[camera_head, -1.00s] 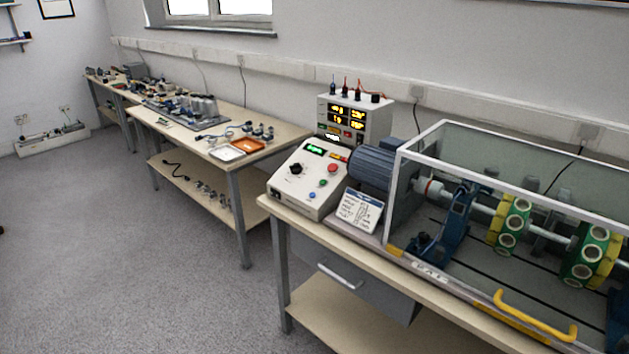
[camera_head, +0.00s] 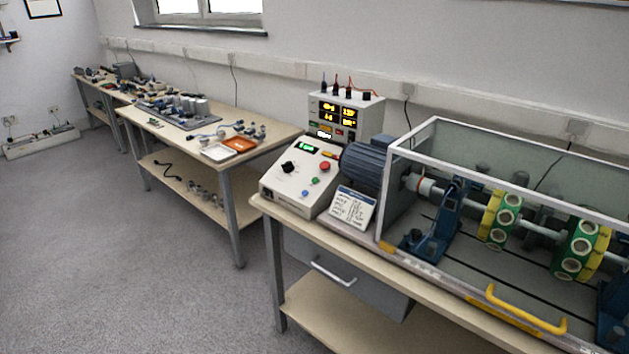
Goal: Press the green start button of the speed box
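The speed box (camera_head: 289,194) is a white, sloped control box at the left end of the near workbench. Nothing covers the panel. Neither of my grippers shows in the view.
A clear-walled guard (camera_head: 437,135) with a yellow handle (camera_head: 525,312) covers a shaft with green and yellow discs, right of the motor (camera_head: 366,167). A card (camera_head: 349,208) stands beside the box. A meter unit (camera_head: 345,112) stands behind. Open floor (camera_head: 120,270) lies left.

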